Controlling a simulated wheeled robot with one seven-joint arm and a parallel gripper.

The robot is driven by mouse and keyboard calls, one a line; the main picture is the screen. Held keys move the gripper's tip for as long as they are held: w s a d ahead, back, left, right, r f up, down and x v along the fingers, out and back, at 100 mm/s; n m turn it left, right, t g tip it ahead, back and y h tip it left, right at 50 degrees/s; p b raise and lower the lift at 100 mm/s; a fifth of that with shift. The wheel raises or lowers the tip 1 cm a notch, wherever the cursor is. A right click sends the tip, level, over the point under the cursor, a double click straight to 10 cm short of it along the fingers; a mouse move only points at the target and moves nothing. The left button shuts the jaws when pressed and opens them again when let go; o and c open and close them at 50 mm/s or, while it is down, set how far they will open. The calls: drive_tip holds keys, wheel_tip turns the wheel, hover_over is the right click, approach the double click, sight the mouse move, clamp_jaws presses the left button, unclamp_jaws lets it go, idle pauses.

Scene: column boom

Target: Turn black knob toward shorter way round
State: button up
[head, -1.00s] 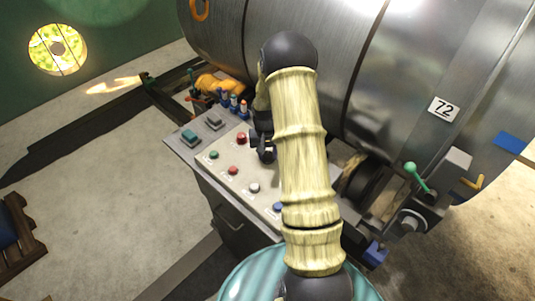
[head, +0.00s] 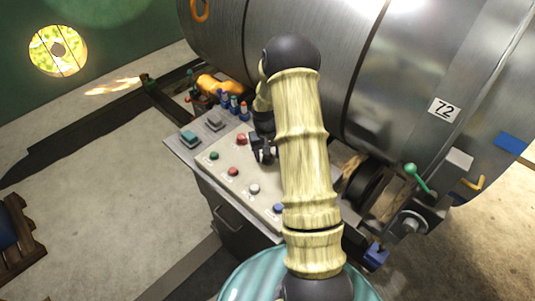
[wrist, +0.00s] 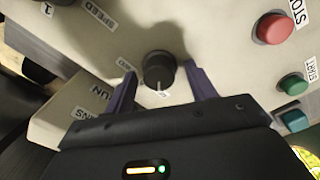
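The black knob (wrist: 158,71) stands on the cream control panel (wrist: 220,40) in the wrist view, with a white pointer line on its side facing my gripper. My gripper (wrist: 157,80) is open, with one finger to the left and one to the right of the knob. Gaps show between the knob and both fingers. In the head view my gripper (head: 264,152) is over the upper part of the panel (head: 222,182), and my arm hides the knob there.
A red STOP button (wrist: 274,28) and a green START button (wrist: 291,84) are to the right of the knob in the wrist view. Several coloured buttons and small bottles (head: 233,102) are around the panel in the head view. A large metal drum (head: 400,80) rises behind.

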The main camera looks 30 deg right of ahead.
wheel_tip(320, 180, up, 17)
drive_tip(key=b, duration=0.2)
drive_tip(key=shift+a+r+b, duration=0.2)
drive_tip(key=shift+a+b, duration=0.1)
drive_tip(key=shift+b, duration=0.05)
idle(0.3)
idle(0.3)
drive_tip(key=s+a+f+n+t, duration=0.1)
drive_tip(key=s+a, duration=0.6)
drive_tip(key=s, duration=0.2)
drive_tip(key=s+a+f+n+t, duration=0.1)
drive_tip(key=s+a, duration=0.6)
drive_tip(key=s, duration=0.2)
drive_tip(key=shift+s+a+n+t, duration=0.3)
drive_tip(key=shift+s, duration=0.1)
